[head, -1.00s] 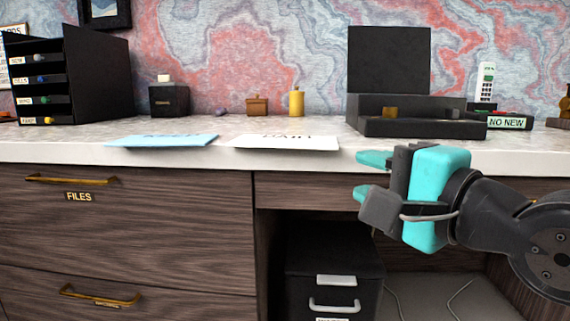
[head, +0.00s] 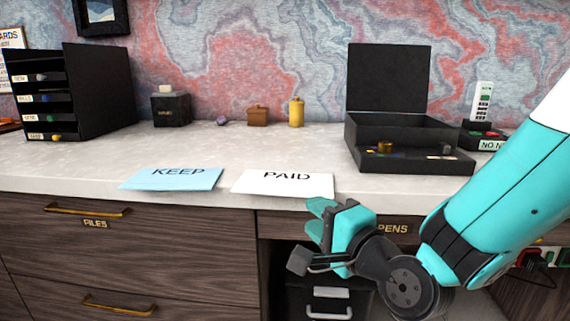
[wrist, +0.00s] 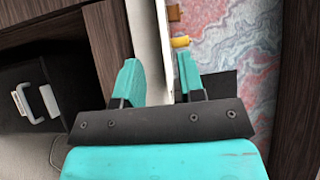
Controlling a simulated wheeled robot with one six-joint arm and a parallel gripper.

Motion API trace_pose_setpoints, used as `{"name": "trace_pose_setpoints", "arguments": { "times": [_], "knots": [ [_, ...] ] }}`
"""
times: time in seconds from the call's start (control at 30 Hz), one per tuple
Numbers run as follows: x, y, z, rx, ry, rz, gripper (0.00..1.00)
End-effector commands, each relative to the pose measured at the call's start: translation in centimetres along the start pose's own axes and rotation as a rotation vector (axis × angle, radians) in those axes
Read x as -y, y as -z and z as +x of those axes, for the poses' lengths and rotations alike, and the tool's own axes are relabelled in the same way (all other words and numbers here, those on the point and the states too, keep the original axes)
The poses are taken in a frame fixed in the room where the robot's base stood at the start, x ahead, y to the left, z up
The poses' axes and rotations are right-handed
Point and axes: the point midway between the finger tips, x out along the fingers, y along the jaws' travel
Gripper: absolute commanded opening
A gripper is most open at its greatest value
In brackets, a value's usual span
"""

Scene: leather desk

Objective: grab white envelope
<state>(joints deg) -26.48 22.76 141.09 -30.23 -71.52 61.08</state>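The white envelope (head: 283,186), marked PAID, lies flat at the front edge of the desk top (head: 60,174) in the head view, its near side at or slightly over the edge. My gripper (head: 317,217) is just below and in front of its right end. In the wrist view my gripper (wrist: 160,78) is open, fingers apart. A thin pale strip runs between the fingers; I cannot tell whether it is the desk edge or the envelope. I see no clear grip on the envelope.
A blue envelope (head: 172,179) marked KEEP lies left of the white one. An open black box (head: 400,130) stands at the right and a black file organizer (head: 100,88) at the left. Drawers, one with a brass handle (head: 88,211), are below the desk edge.

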Motion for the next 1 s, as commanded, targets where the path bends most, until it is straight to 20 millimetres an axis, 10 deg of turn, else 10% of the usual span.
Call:
{"name": "trace_pose_setpoints", "arguments": {
  "times": [0.6, 1.0],
  "knots": [
    [0.8, 0.6, 6.8, 0.001, -0.003, 0.0, 0.36],
    [0.2, 0.6, 7.9, 0.0, -0.001, 0.0, 0.36]
  ]
}}
